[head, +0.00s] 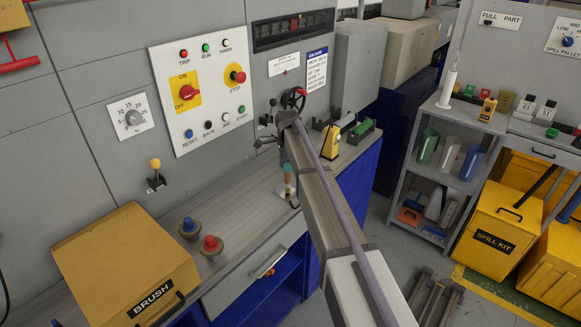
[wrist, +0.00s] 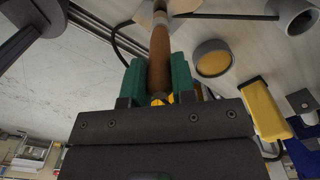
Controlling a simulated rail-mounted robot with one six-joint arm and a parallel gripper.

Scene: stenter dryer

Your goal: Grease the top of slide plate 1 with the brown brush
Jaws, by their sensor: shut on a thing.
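In the wrist view my gripper (wrist: 158,80) has green fingers shut on the brown handle of the brush (wrist: 160,50). The handle points away from the gripper, and its pale ferrule lies at the top edge. The bristles are not clearly visible. A pale, flat plate-like piece (wrist: 202,15) shows beside the ferrule. I cannot tell whether it is slide plate 1 or whether the brush touches it.
A yellow block (wrist: 262,108) and a round grey part (wrist: 212,60) sit close right of the gripper in the wrist view. The grey bench (head: 245,195) holds blue and red knobs (head: 211,243) and a yellow box marked BRUSH (head: 125,262). A shelf (head: 400,185) stands right.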

